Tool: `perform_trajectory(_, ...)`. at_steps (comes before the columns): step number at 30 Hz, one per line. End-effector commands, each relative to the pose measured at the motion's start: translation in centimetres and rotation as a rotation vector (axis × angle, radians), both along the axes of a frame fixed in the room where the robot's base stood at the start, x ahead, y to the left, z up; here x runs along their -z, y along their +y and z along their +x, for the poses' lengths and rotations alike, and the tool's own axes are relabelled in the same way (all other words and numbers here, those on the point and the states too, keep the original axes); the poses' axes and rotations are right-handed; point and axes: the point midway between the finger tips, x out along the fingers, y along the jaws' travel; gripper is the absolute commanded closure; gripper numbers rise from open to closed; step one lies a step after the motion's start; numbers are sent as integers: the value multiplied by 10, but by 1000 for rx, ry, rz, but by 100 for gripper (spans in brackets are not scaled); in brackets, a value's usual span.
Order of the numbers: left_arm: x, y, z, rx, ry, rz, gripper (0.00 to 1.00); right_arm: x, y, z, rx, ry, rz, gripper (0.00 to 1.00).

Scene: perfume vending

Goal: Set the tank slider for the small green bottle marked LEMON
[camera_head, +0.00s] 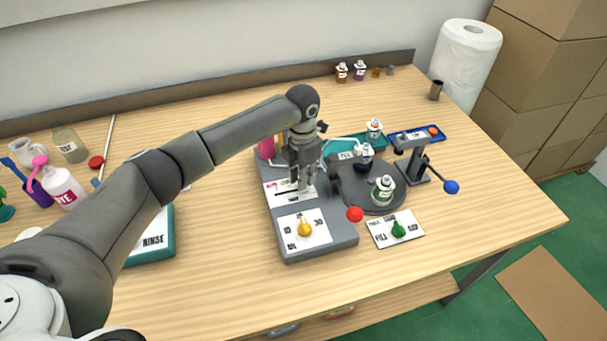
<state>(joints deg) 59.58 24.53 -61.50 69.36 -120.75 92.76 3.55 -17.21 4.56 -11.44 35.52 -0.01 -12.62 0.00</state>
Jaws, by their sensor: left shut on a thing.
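My left gripper (303,184) comes in from the left and points down at the white slider plate (277,189) on the grey machine (345,238). Its fingers are shut on a small part at the slider slot, which they hide; I take it to be the slider knob. A small bottle with a green label (382,191) stands upright on the dark round turntable (362,200), right of the gripper; its lettering is too small to read. My right gripper is not in view.
A yellow knob (304,229) sits in front of the slider, and a green knob (398,230) on a white plate to its right. A press with a blue-ended lever (451,187) stands right. The table's right front is clear.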

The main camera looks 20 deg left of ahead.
Motion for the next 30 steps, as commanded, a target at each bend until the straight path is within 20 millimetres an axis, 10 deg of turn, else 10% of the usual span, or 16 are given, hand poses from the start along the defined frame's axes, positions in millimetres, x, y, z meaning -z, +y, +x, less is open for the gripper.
perform_trajectory(16,-1,26,-17,-1,-1,1,100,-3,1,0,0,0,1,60)
perform_trajectory(17,-1,26,-17,-1,-1,0,79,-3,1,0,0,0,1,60)
perform_trajectory(22,0,26,-17,-1,-1,1,57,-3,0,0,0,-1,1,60)
perform_trajectory(30,0,26,-17,-1,0,1,57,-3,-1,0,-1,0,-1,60)
